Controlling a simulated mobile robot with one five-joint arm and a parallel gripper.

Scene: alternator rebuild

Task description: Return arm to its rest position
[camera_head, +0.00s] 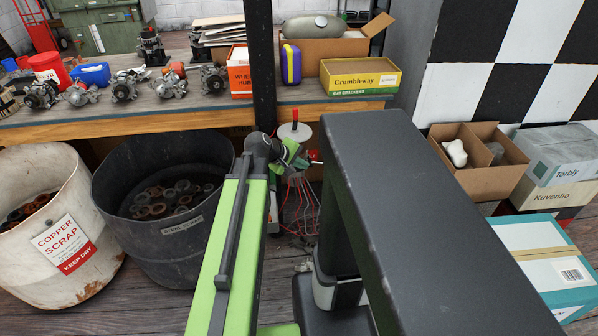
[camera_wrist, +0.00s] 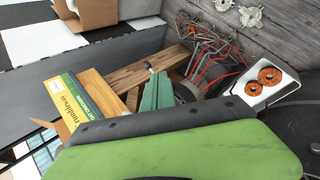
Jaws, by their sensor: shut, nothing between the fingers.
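My arm reaches forward from the bottom of the head view, its long green link rising to a dark joint. My gripper (camera_head: 293,153) is beyond that joint, small and partly hidden, in front of the workbench (camera_head: 180,121) edge. In the wrist view my gripper (camera_wrist: 149,68) shows as narrow green fingers with a dark tip. The fingers are together with nothing between them. My wide green link fills the bottom of the wrist view.
A steel scrap bin (camera_head: 165,240) stands left of my arm, with a copper scrap bin (camera_head: 60,225) beyond. Red and grey wires (camera_head: 298,205) hang near my gripper. The Crumbleway box (camera_head: 360,77) is on the bench. Boxes (camera_head: 545,262) stand on the right.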

